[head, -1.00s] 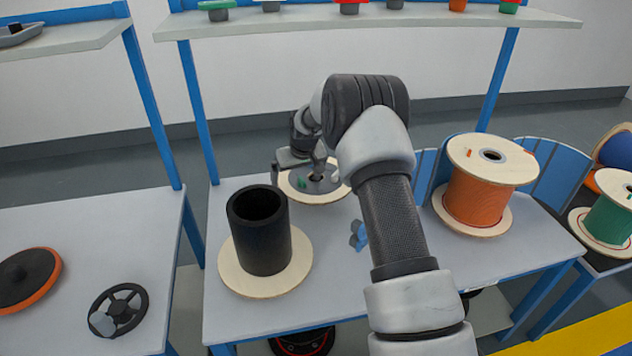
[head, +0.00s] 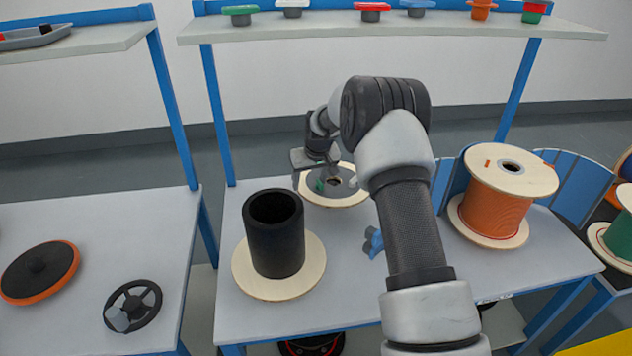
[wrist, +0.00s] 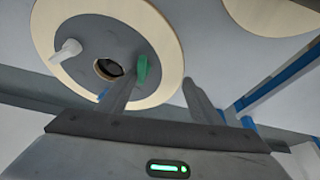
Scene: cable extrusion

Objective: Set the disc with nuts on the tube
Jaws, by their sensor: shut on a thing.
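The disc with nuts (head: 347,194) is a pale wooden ring with a grey centre, a hole and small coloured nuts. It is at the back of the middle table, and I cannot tell whether it touches the tabletop. In the wrist view the disc (wrist: 165,40) shows a white nut (wrist: 66,51) and a green nut (wrist: 142,70). My gripper (wrist: 160,90) is shut on the disc, one finger over its face and the other beyond its rim. The exact contact is unclear. The black tube (head: 274,240) stands upright on a wooden base disc (head: 310,275), nearer the front, its top open.
An orange cable spool (head: 492,212) stands on the right of the table. A small blue piece (head: 373,243) lies beside my arm. A left table holds an orange-rimmed disc (head: 40,270) and a black wheel (head: 133,306). A shelf (head: 400,27) runs behind.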

